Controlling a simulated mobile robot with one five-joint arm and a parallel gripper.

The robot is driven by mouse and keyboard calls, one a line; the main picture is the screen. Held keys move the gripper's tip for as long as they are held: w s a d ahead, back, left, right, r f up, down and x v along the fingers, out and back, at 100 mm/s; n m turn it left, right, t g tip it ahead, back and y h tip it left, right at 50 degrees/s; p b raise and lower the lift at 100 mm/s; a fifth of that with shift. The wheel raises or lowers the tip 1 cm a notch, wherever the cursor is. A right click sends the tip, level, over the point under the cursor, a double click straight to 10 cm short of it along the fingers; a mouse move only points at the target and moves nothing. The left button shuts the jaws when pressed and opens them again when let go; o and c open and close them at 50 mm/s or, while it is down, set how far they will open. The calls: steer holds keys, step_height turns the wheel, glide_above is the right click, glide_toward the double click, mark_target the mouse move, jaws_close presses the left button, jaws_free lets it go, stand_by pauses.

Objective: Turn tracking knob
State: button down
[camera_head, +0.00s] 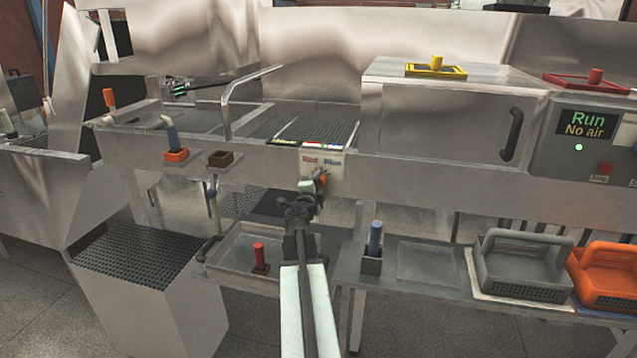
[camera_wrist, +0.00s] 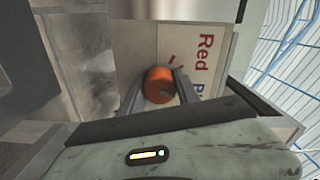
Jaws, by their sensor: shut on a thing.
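The tracking knob (camera_wrist: 158,86) is round and orange, with a small pale mark on its face. It sits on a cream panel (camera_wrist: 205,35) lettered "Red", with a second blue word partly hidden. In the wrist view my gripper (camera_wrist: 157,80) has one finger on each side of the knob and is shut on it. In the head view my gripper (camera_head: 319,181) is at the front of the machine, just below the panel (camera_head: 323,160) reading "Red" and "Blue". Only a little of the orange knob (camera_head: 322,179) shows there.
A shelf below holds a tray with a red-handled tool (camera_head: 259,254), a blue-handled tool (camera_head: 375,238), a grey basket (camera_head: 525,265) and an orange basket (camera_head: 607,275). A metal cover with a dark handle (camera_head: 511,134) and a "Run / No air" display (camera_head: 587,123) are at right.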

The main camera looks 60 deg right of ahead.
steer(key=shift+m, duration=0.9)
steer(key=c, duration=0.9)
jaws_free()
steer(key=v, duration=0.8)
steer(key=shift+d, duration=0.1)
